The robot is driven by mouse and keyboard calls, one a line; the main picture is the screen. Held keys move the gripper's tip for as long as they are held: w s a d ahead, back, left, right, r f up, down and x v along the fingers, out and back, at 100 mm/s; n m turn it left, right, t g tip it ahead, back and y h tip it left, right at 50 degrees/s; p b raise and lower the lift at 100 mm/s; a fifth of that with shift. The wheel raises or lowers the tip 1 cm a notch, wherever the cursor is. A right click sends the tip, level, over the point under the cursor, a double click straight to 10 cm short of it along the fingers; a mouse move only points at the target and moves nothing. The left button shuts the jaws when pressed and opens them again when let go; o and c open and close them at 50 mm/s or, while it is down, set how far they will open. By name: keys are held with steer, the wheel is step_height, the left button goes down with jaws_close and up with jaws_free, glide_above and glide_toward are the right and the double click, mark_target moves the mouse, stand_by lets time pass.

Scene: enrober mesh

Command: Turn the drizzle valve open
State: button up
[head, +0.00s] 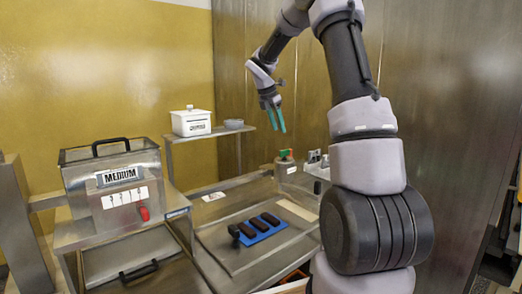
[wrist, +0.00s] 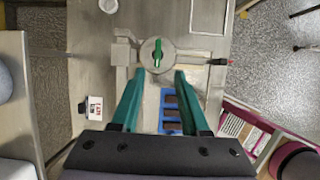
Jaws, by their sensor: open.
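A green handle (wrist: 157,50), which looks like the drizzle valve, sits on a round grey disc in the wrist view. It lies nearly in line with the picture's vertical. In the head view the green handle (head: 285,153) is small, on top of the machine at the back. My gripper (head: 278,118) is open and empty, its teal fingers pointing down above and slightly left of the handle in that picture. In the wrist view my gripper (wrist: 158,76) has its fingertips spread to either side below the disc, with no contact visible.
A blue mat (head: 263,229) with dark bars lies on the steel bed. A hopper labelled MEDIUM (head: 110,185) with a red knob stands left. A white box (head: 191,122) and a bowl (head: 234,124) are on a back shelf.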

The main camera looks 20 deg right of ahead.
mark_target(285, 154)
steer(key=x, duration=1.1)
steer(key=shift+w+a, duration=0.15)
jaws_close()
